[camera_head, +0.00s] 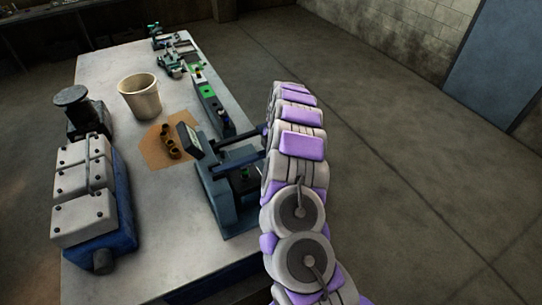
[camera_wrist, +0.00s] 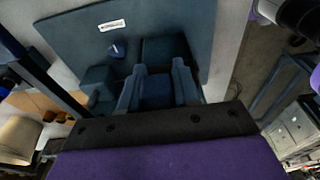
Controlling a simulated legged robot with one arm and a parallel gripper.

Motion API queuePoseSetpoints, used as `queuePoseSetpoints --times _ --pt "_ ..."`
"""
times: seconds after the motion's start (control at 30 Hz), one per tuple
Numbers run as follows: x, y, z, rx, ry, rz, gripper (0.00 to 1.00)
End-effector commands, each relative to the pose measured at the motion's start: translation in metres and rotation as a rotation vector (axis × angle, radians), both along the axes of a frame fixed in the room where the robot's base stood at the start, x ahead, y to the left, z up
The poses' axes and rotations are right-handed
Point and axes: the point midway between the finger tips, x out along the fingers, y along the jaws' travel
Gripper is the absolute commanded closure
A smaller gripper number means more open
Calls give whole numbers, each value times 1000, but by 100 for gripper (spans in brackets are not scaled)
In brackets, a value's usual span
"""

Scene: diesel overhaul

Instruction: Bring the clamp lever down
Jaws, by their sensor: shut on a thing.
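The blue clamp fixture (camera_head: 222,195) stands at the right edge of the bench. Dark bars (camera_head: 238,137) reach from its upper part toward the end of my arm; I take them for the clamp lever, raised above the base. My gripper (camera_head: 264,142) is at their right end, shut on the lever; my arm hides most of the contact. In the wrist view, the fixture's blue plate (camera_wrist: 185,22) with a white label and its blue blocks (camera_wrist: 157,88) lie beyond my wrist's dark edge.
A cream bucket (camera_head: 140,98), an orange-brown mat (camera_head: 153,150) with brass parts, and a blue engine block with grey covers (camera_head: 82,190) stand on the bench left of the fixture. Green-marked parts (camera_head: 209,97) line the far right edge. Floor right of my arm is clear.

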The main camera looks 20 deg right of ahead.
Motion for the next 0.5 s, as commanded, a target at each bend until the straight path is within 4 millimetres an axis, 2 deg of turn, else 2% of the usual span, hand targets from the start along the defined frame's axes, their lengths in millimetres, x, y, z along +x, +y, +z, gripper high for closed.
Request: queuePoseSetpoints --times 0.03,0.23,0.5 --pt "-4 0 -6 2 14 0 66" --pt "-4 0 -3 1 7 -1 48" --pt "-3 -1 1 0 1 -1 48"
